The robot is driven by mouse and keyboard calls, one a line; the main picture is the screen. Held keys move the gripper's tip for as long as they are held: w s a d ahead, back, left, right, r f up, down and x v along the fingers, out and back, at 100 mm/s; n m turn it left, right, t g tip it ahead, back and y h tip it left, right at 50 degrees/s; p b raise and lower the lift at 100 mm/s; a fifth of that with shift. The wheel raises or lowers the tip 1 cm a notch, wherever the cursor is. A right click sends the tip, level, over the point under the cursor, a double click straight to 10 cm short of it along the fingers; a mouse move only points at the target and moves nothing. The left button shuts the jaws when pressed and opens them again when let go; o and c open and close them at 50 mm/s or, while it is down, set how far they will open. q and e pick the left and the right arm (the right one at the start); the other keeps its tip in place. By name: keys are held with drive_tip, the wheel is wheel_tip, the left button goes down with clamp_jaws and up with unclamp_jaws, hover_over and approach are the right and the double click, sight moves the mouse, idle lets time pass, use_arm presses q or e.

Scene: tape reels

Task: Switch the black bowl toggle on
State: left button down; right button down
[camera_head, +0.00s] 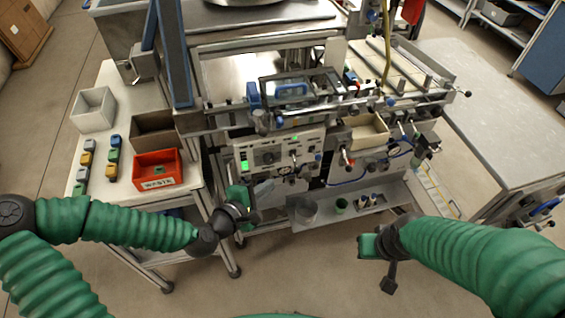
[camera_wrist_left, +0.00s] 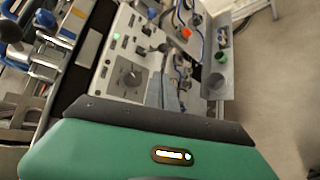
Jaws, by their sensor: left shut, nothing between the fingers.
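The control panel (camera_head: 277,155) is on the front of the machine, with a round dark knob, small switches and lit green lamps. It also fills the upper middle of the left wrist view (camera_wrist_left: 122,95), its big knob and a green lamp clear. I cannot tell which small switch is the black bowl toggle or its position. My left gripper (camera_head: 246,211) is shut and empty, in front of and below the panel's left side, apart from it. My right gripper (camera_head: 384,262) hangs low at the right, away from the panel; its jaw state is unclear.
A red WASTE bin (camera_head: 158,170), a brown box (camera_head: 153,133) and a white bin (camera_head: 93,109) stand on the left table. A grey tray (camera_head: 375,212) with small cups juts out below the panel. A beige bin (camera_head: 363,133) sits right of the panel.

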sight(296, 165)
use_arm(q)
drive_tip(key=x, duration=1)
drive_tip(key=shift+d, duration=0.2)
use_arm(e)
drive_tip(key=shift+s+d+f, duration=0.1)
drive_tip(key=shift+d+f, duration=0.1)
drive_tip(key=shift+d, duration=0.15)
